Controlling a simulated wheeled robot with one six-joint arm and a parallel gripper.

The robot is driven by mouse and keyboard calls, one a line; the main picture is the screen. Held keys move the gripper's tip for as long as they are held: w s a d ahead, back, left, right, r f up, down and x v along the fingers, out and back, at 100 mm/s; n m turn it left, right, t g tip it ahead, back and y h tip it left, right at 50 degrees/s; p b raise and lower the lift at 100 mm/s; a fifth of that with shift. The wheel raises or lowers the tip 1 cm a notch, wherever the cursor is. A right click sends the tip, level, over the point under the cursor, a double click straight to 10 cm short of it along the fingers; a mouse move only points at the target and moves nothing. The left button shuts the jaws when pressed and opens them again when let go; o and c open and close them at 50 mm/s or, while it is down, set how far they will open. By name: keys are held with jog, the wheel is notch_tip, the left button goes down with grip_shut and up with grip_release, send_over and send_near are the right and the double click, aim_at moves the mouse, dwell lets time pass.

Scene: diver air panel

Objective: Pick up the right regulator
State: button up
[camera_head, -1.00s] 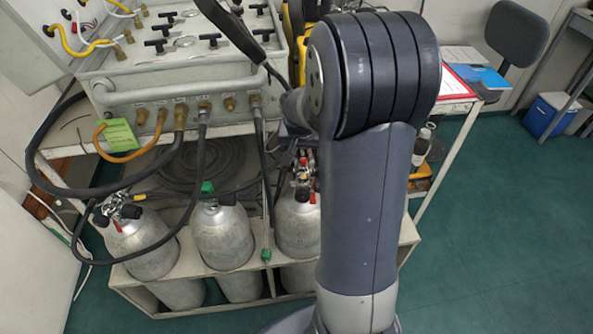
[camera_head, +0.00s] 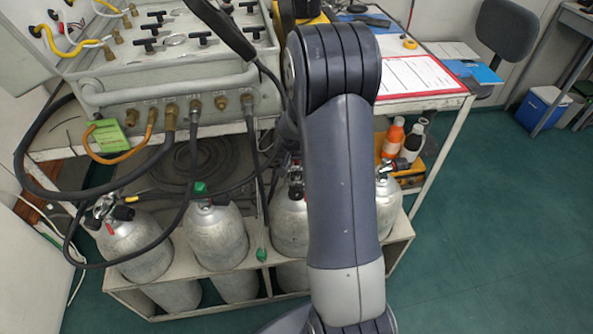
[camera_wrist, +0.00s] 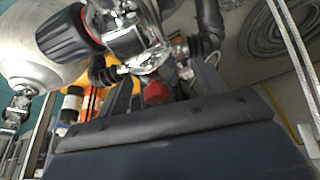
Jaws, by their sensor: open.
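The right regulator (camera_wrist: 135,32) is chrome metal with black hose ends, at the top middle of the wrist view. A large black knob (camera_wrist: 72,35) is beside it on the left, near a pale cylinder (camera_wrist: 28,45). My gripper (camera_wrist: 162,78) is open, with its two dark fingers pointing up toward the regulator's lower side. A red part (camera_wrist: 157,92) shows between the fingers. I cannot tell whether the fingers touch the regulator. In the head view, a regulator (camera_head: 296,178) shows partly at the third cylinder (camera_head: 290,222), beside my arm, which hides my gripper.
Another regulator (camera_head: 108,207) sits on the left cylinder (camera_head: 137,246). A fourth cylinder (camera_head: 388,208) stands right of my arm. Hoses hang from the air panel (camera_head: 190,85). Green floor (camera_head: 480,220) is open at right.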

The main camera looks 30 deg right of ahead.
jog(key=shift+c, duration=0.6)
grip_shut()
